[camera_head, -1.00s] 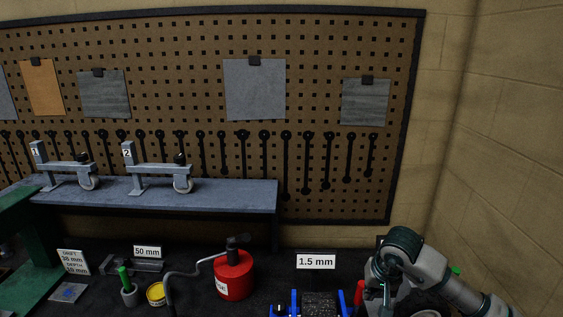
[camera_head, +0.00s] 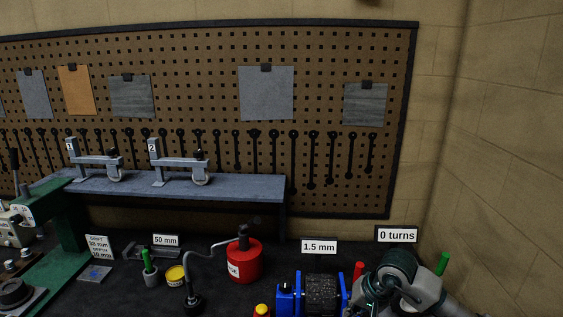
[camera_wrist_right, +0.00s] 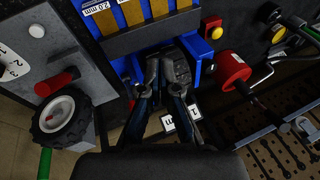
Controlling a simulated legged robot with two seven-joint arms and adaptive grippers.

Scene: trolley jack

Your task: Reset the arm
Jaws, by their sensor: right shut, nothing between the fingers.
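My right arm (camera_head: 398,275) reaches in at the lower right of the head view, beside a blue fixture (camera_head: 288,298) with a dark ribbed block. Its fingertips cannot be made out there. In the right wrist view my right gripper (camera_wrist_right: 168,72) is shut and empty, its fingers together in front of the blue fixture (camera_wrist_right: 121,62). I cannot tell whether they touch it. My left gripper is not in view.
A red can (camera_head: 243,262) with a bent spout stands left of the fixture. A "0 turns" sign (camera_head: 397,234) stands behind my arm. A grey shelf (camera_head: 235,188) holds two small jacks.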

